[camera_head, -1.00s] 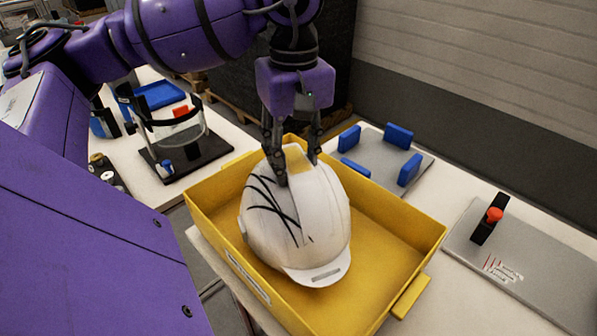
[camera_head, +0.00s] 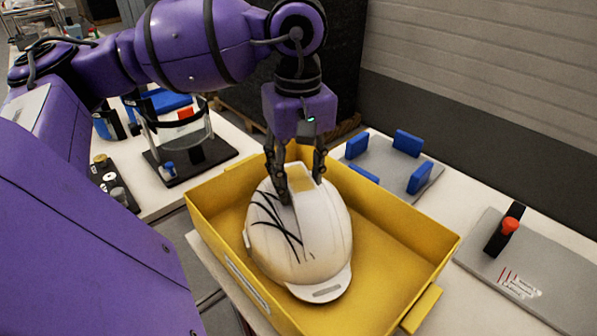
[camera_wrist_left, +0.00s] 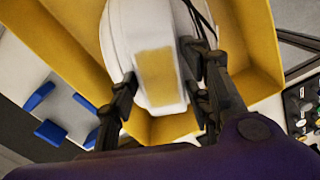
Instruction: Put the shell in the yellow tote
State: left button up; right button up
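The shell (camera_head: 318,235) is a white hard hat with black strokes on its side, its brim toward the near right. It is inside the outline of the yellow tote (camera_head: 420,243); whether it touches the floor is hidden. My left gripper (camera_head: 300,185) comes from above, with its fingers on either side of the shell's far end, shut on it. In the left wrist view the fingers (camera_wrist_left: 160,95) flank the white shell (camera_wrist_left: 145,25), which has a yellowish patch between them. The yellow tote wall (camera_wrist_left: 255,40) shows beyond. My right gripper is not in view.
A grey plate with several blue blocks (camera_head: 408,143) lies behind the tote. A grey board with a red-topped black post (camera_head: 508,228) is at right. A black stand with a clear visor (camera_head: 190,160) is at left. The tote's right part is free.

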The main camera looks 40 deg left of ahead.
pick_arm(q)
jog(key=shift+o, duration=0.9)
notch_tip(320, 180, up, 12)
jog(key=p, duration=0.1)
jog(key=shift+r, duration=0.2)
